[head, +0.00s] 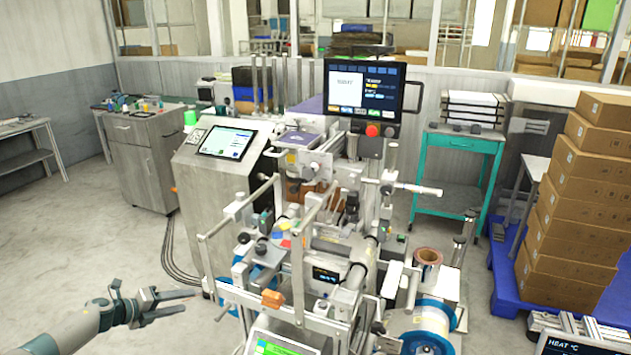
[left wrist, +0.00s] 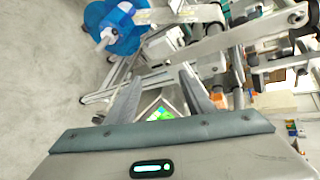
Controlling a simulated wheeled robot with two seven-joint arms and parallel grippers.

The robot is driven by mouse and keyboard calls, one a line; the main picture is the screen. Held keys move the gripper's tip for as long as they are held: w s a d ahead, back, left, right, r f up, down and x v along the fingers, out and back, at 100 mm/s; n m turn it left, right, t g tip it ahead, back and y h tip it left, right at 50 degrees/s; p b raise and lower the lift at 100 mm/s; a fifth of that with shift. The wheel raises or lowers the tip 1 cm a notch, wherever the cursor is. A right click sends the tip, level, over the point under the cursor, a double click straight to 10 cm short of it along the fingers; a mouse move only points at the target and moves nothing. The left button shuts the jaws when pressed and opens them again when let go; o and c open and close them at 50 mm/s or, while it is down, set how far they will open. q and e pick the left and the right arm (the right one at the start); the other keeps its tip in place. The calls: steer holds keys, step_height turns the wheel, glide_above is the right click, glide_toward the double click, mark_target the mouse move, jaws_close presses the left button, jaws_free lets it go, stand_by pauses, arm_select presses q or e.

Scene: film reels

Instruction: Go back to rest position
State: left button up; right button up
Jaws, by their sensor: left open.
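My left gripper (head: 160,302) comes in from the lower left in the head view. It is open and empty, over bare floor to the left of the large labelling machine (head: 330,262). In the left wrist view the two fingers of the left gripper (left wrist: 160,95) stand apart with nothing between them. Beyond them are machine rails and a blue reel (left wrist: 118,28) at the top left. In the head view a blue and white reel (head: 430,322) sits low at the machine's front right, and a brown film roll (head: 427,257) is above it. My right gripper does not show.
A steel cabinet with a tablet (head: 226,142) stands behind the machine's left side. A teal cart (head: 458,165) and stacked cardboard boxes (head: 580,190) on a blue pallet (head: 508,285) stand at the right. The grey floor (head: 120,245) at the left is clear.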

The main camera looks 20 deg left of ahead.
arm_select(q)
steer(key=s+d+f+n+g+y, duration=0.15)
steer(key=s+d+f+n, duration=0.35)
steer(key=s+f, duration=0.5)
steer(key=s+d+f+n+y+b, duration=0.15)
steer(key=s+d+f+n, duration=0.35)
steer(key=f, duration=0.9)
steer(key=s+d+f+n+g+y, duration=0.15)
steer(key=s+d+f+n, duration=0.35)
steer(key=s+f, duration=0.5)
steer(key=s+d+f+n+g, duration=0.2)
steer(key=s+d+f, duration=0.3)
steer(key=s, duration=0.6)
steer(key=s+d+f+n+g, duration=0.3)
steer(key=s+d+f+n, duration=0.1)
steer(key=s+d, duration=0.5)
steer(key=s+d+f+n+g, duration=0.2)
steer(key=s+d+f, duration=0.5)
steer(key=s, duration=0.6)
steer(key=shift+s+d+n+b, duration=0.15)
steer(key=shift+s+n+b, duration=0.15)
steer(key=shift+n, duration=0.3)
steer(key=shift+w, duration=0.1)
